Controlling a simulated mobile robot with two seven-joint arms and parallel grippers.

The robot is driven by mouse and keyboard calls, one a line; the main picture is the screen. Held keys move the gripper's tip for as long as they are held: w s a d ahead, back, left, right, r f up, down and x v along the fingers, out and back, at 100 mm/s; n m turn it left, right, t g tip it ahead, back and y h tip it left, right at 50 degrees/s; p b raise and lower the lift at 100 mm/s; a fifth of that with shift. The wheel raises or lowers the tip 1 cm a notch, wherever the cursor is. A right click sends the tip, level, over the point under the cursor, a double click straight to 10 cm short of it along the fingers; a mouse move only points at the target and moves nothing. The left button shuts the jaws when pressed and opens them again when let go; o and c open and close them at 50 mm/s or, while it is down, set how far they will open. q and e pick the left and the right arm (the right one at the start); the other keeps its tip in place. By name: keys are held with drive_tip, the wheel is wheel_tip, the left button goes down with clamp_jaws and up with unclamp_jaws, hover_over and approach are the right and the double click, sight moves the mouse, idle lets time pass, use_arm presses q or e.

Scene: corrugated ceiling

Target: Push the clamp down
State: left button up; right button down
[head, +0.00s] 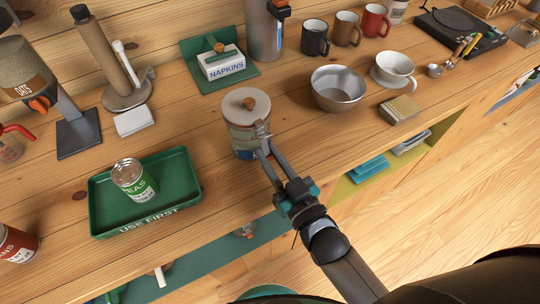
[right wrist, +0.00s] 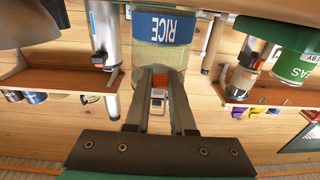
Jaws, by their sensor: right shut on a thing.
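A glass jar (head: 241,138) with a pale lid and a round wooden knob stands upright near the counter's front edge. In the right wrist view the jar (right wrist: 161,52) appears upside down with a blue RICE label. Its metal clamp (head: 262,131) is on the front side, facing my right gripper (head: 266,150). My right gripper (right wrist: 161,76) is shut on the clamp (right wrist: 158,97), its two fingers on either side of it. The fingers partly hide the clamp and the jar's lower front. My left gripper is not in view.
A green tray (head: 103,215) with a PEAS can (head: 132,180) is left of the jar. A metal bowl (head: 338,90) is to the right, and a napkin holder (head: 223,64) stands behind. Open shelves lie below the counter edge. Bare wood surrounds the jar.

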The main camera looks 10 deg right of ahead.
drive_tip(key=shift+w+a+f+t+y+b, duration=0.1)
drive_tip(key=shift+w+f+t+y+b, duration=0.2)
drive_tip(key=shift+t+b, duration=0.8)
drive_tip(key=shift+w+a+f+t+y+b, duration=0.1)
drive_tip(key=shift+w+f+t+y+b, duration=0.2)
drive_tip(key=shift+b, duration=1.55)
drive_tip(key=shift+t+b, duration=0.4)
drive_tip(key=shift+b, duration=0.2)
drive_tip(key=shift+w, duration=0.1)
drive_tip(key=shift+r, duration=0.1)
drive_tip(key=c, duration=0.8)
unclamp_jaws()
drive_tip(key=shift+o, duration=0.2)
drive_tip(key=v, duration=1.5)
drive_tip(key=shift+b, duration=0.3)
